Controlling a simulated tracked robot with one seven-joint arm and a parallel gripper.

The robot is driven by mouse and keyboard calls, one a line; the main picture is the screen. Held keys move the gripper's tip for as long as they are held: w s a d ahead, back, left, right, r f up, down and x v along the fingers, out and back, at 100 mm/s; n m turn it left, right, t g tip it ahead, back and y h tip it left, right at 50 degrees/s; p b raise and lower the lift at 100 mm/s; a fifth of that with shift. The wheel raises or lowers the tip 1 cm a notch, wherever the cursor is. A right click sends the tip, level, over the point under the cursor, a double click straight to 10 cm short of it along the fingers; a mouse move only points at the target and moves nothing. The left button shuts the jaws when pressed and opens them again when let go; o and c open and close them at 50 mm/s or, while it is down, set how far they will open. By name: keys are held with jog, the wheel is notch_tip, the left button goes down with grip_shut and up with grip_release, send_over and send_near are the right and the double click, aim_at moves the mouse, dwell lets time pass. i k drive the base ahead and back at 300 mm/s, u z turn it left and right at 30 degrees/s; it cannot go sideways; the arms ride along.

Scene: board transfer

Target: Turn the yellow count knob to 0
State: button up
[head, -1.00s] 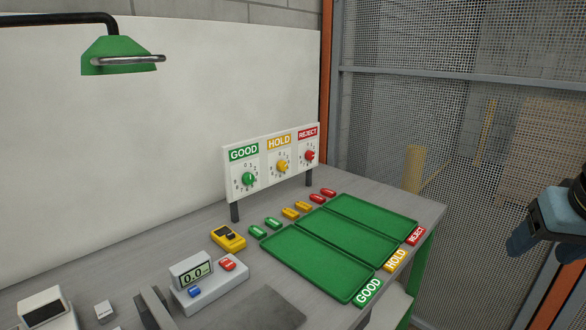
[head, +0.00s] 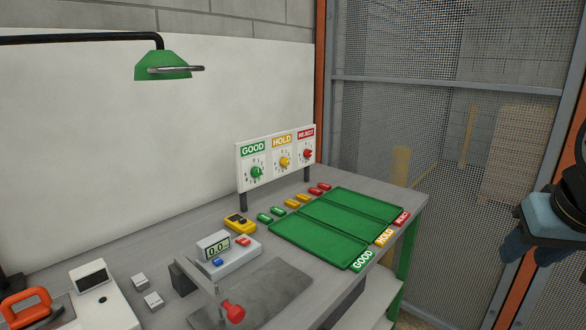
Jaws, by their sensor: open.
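The yellow count knob (head: 285,162) is the middle one of three on an upright white panel (head: 243,182) at the back of the bench, under the yellow HOLD label. Small digits ring it, but the digit it points at is too small to read. The green GOOD knob (head: 257,172) is to its left and the red REJECT knob (head: 308,154) to its right. My gripper (head: 520,240) is at the right edge, partly out of frame, well apart from the panel. Its fingers point down and look empty.
Green trays (head: 318,248) labelled GOOD, HOLD and REJECT lie before the panel, with several coloured tags (head: 291,203) behind them. A meter reading 0.0 (head: 217,247) and a red-handled lever (head: 234,312) stand nearer. A green lamp (head: 163,66) hangs at left. Mesh fencing (head: 430,130) is behind at right.

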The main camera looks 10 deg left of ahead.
aim_at(284, 161)
jog(key=u, duration=1.7)
jog(key=k, duration=0.8)
jog(key=z, duration=1.2)
jog(key=i, duration=1.25)
